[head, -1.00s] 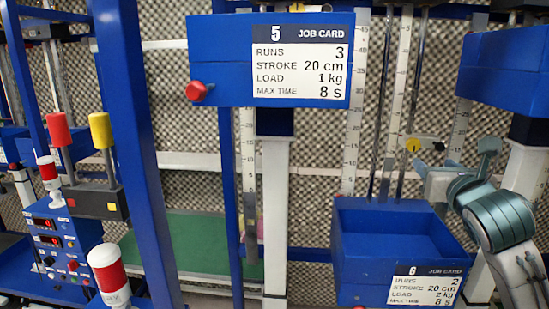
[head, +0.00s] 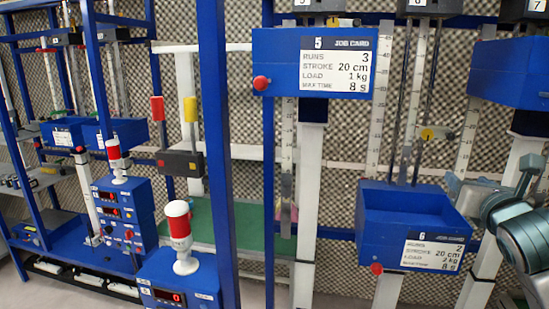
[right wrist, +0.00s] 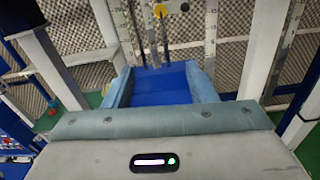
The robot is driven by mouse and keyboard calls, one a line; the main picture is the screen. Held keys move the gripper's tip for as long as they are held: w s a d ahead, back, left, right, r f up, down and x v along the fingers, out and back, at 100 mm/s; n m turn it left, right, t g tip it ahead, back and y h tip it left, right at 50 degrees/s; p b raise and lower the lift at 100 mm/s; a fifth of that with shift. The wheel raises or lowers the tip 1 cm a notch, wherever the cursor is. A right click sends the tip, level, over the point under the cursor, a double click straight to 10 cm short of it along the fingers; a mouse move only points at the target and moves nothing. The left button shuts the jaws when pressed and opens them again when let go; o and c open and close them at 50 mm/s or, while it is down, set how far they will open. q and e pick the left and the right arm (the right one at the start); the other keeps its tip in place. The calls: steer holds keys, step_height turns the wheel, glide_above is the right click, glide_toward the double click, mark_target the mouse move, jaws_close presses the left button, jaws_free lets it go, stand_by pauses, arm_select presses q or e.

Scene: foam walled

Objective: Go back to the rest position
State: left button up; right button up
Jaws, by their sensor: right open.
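My right gripper (head: 490,178) is at the right edge of the head view, beside the blue bin (head: 372,232) with job card 6. In the right wrist view its two fingers (right wrist: 160,84) stand wide apart with nothing held between them. The blue inside of a bin (right wrist: 160,82) shows beyond and between them. My left gripper is in neither view.
A blue box with job card 5 (head: 285,65) hangs above, with a red knob on it. White posts and metal rods rise behind the bins. At left stand a blue upright (head: 215,150), red-and-white signal lamps (head: 180,225) and blue control boxes (head: 120,210).

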steer(key=s+a+f+m+g+y, duration=0.15)
steer(key=f+m, duration=0.35)
steer(key=f, duration=0.5)
steer(key=s+a+f+m+g, duration=0.3)
steer(key=f+m, duration=0.2)
steer(key=f, duration=0.5)
steer(key=s+a+f+m+g+y, duration=0.1)
steer(key=s+a+f+m+g, duration=0.3)
steer(key=f, duration=0.7)
steer(key=s+a+f+m+g, duration=0.3)
steer(key=s+f+m+g, duration=0.2)
steer(key=s+f+m, duration=1.35)
step_height(320, 180, down, 34)
steer(key=s+d+r+g+b, duration=0.1)
steer(key=s+d+b, duration=0.2)
steer(key=b, duration=0.2)
arm_select(q)
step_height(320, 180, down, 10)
steer(key=b, duration=0.4)
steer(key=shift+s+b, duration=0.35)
steer(key=shift+b, duration=0.05)
arm_select(e)
steer(key=s+f, duration=0.9)
steer(key=f, duration=0.3)
steer(key=s+f+g, duration=0.1)
steer(key=s+f, duration=0.8)
steer(key=f, duration=0.3)
steer(key=shift+d+f+y, duration=0.2)
steer(key=shift+d+y, duration=0.15)
steer(key=shift+d, duration=0.05)
